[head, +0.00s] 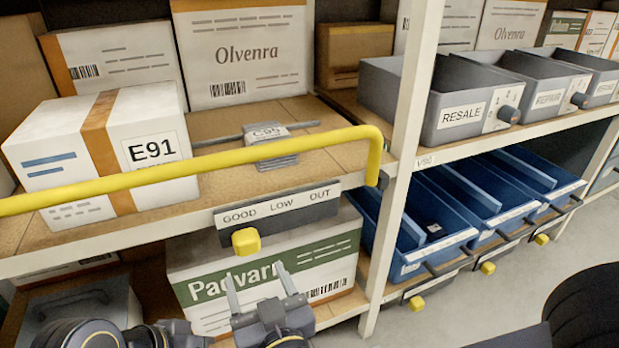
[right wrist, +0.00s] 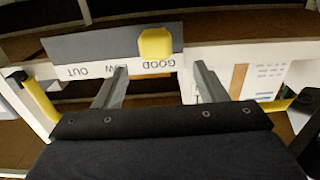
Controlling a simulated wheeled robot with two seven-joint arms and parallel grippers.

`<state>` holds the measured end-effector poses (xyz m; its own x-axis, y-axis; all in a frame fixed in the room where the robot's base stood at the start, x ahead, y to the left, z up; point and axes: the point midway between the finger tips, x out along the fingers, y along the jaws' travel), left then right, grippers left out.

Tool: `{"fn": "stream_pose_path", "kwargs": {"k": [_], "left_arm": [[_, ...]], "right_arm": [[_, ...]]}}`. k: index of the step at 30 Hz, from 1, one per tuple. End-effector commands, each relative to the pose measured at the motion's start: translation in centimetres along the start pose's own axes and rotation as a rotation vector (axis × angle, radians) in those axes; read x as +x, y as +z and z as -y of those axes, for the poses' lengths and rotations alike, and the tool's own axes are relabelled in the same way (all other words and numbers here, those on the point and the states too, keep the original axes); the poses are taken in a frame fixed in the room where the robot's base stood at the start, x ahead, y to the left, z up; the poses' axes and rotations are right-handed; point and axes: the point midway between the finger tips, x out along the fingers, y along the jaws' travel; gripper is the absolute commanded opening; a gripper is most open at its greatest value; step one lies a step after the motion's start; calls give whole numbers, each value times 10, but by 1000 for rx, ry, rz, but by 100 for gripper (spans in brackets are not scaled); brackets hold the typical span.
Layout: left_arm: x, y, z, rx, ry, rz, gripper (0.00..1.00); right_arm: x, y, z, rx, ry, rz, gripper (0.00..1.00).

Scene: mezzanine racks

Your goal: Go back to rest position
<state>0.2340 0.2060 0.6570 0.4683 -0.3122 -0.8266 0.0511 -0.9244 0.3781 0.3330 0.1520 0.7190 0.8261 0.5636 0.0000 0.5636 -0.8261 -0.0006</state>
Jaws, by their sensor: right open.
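My right gripper (head: 257,278) is open and empty, its two fingers apart and pointing toward the shelf front, in front of the Padvarn box (head: 197,275). In the right wrist view the open fingers (right wrist: 158,75) point toward the label plate (right wrist: 90,45) and the yellow knob (right wrist: 155,43), which lies beyond the tips with a gap. In the head view the yellow knob (head: 245,241) sits under the word GOOD on the dark plate (head: 300,213), above my fingers. My left gripper does not show.
A yellow rail (head: 240,155) runs along the shelf front and bends down near the white post (head: 405,130). The E91 box (head: 60,140) and C95 block (head: 272,150) stand on the shelf. Grey bins (head: 445,100) and blue bins (head: 430,215) are right. Floor (head: 480,310) shows lower right.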

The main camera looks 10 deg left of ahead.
Motion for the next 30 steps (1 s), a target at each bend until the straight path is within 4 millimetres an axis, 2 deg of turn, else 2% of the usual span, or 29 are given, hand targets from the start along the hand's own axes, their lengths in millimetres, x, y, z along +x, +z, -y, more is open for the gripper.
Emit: {"fn": "stream_pose_path", "kwargs": {"k": [2,5,8,11,14,15,18,24,30], "left_arm": [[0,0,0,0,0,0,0],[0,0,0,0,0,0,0],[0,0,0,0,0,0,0],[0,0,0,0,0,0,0],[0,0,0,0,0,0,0],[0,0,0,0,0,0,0],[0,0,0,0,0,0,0],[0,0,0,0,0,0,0],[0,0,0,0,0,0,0]], "right_arm": [[1,-2,-6,15,1,10,65],[4,-8,-30,73,-1,55,65],[1,-15,-72,169,-7,138,65],[-18,-17,-121,270,-7,245,65],[-52,-11,-165,355,11,360,65],[-70,-8,-180,384,25,409,65],[-116,6,-210,449,76,527,65],[-195,32,-238,551,197,716,65],[-263,54,-243,647,331,866,65]]}}
